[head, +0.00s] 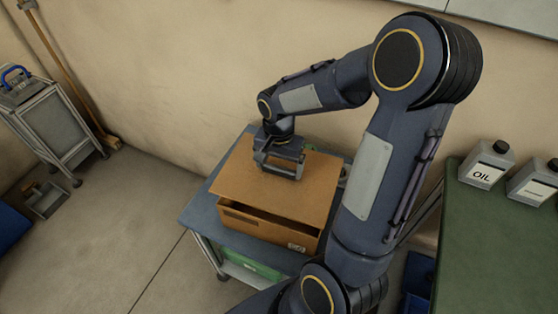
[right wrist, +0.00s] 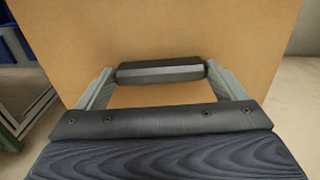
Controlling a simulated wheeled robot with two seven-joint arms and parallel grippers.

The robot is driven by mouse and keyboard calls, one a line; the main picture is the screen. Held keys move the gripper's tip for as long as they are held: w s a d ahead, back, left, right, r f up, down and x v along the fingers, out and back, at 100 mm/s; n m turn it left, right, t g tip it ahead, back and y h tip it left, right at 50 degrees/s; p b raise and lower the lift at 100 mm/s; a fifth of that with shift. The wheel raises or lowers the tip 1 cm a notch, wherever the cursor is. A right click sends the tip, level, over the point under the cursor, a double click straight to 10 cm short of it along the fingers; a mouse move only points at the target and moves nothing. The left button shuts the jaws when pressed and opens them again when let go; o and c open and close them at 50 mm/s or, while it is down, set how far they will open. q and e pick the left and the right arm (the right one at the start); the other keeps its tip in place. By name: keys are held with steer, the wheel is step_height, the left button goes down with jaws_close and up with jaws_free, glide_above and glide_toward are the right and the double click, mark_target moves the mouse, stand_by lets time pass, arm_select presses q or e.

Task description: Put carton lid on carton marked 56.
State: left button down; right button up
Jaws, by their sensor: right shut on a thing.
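The carton lid (head: 245,184) is a flat brown panel over the open-topped brown carton (head: 262,228), which stands on a small blue-topped cart. A dark gap shows between the lid's front edge and the carton's front wall, so the lid is not flush there. A small white label on the carton's front is too small to read. In the right wrist view the lid (right wrist: 200,35) fills the space beyond the gripper (right wrist: 160,72). My left gripper is not in view.
The cart top (head: 203,207) has a narrow bare strip around the carton. A green bin (head: 250,263) sits on its lower shelf. A green table (head: 485,250) with an oil can (head: 487,165) stands right.

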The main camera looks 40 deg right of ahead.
mark_target(279, 178)
steer(key=shift+f+b, duration=2.25)
steer(key=shift+f, duration=0.8)
steer(key=o, duration=0.7)
steer(key=shift+o, duration=0.2)
step_height(279, 178, up, 8)
steer(key=shift+f, duration=0.25)
steer(key=shift+r, duration=0.15)
